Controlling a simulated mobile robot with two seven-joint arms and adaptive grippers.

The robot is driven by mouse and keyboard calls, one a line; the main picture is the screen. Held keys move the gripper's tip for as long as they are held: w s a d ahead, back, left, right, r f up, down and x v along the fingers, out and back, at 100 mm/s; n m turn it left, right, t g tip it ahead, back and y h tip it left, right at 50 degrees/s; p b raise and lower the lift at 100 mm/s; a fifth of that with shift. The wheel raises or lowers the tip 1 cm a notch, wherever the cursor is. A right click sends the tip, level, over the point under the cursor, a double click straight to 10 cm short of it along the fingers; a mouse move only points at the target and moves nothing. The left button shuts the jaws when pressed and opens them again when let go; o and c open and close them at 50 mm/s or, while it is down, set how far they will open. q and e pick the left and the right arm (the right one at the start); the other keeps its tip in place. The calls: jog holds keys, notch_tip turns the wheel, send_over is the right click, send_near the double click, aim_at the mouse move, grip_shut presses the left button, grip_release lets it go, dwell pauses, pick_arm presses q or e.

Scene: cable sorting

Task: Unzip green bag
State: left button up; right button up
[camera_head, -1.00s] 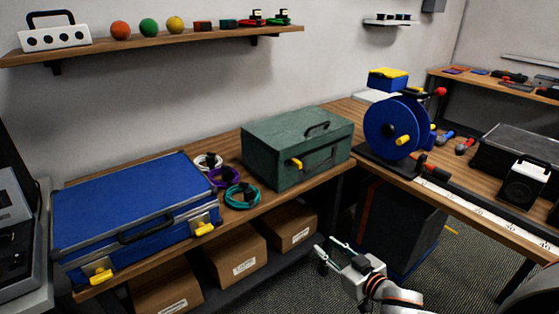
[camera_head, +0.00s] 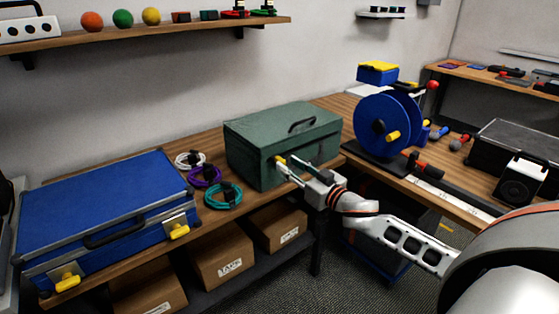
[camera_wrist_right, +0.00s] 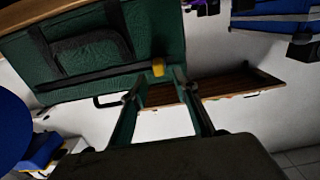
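The green bag (camera_head: 262,122) stands on the wooden bench with a dark handle on top. Its yellow zip pull (camera_head: 280,160) is at the left part of its front face. My right gripper (camera_head: 282,170) is at the bag's front, its fingertips close to the pull. In the right wrist view the bag (camera_wrist_right: 155,28) is at the upper left and the yellow pull (camera_wrist_right: 158,67) lies just beyond and between the two spread fingertips (camera_wrist_right: 156,85). The gripper is open and holds nothing; whether a finger touches the bag, I cannot tell. My left gripper is not in view.
A blue case (camera_head: 105,205) with yellow latches lies to the left. White, purple (camera_head: 205,177) and teal (camera_head: 223,197) cable coils lie between it and the bag. A blue cable reel (camera_head: 388,125) stands to the right. Cardboard boxes (camera_head: 222,258) sit under the bench.

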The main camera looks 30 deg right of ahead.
aim_at(284, 162)
jog(key=shift+w+a, duration=0.15)
jog(key=shift+w, duration=2.3)
grip_shut()
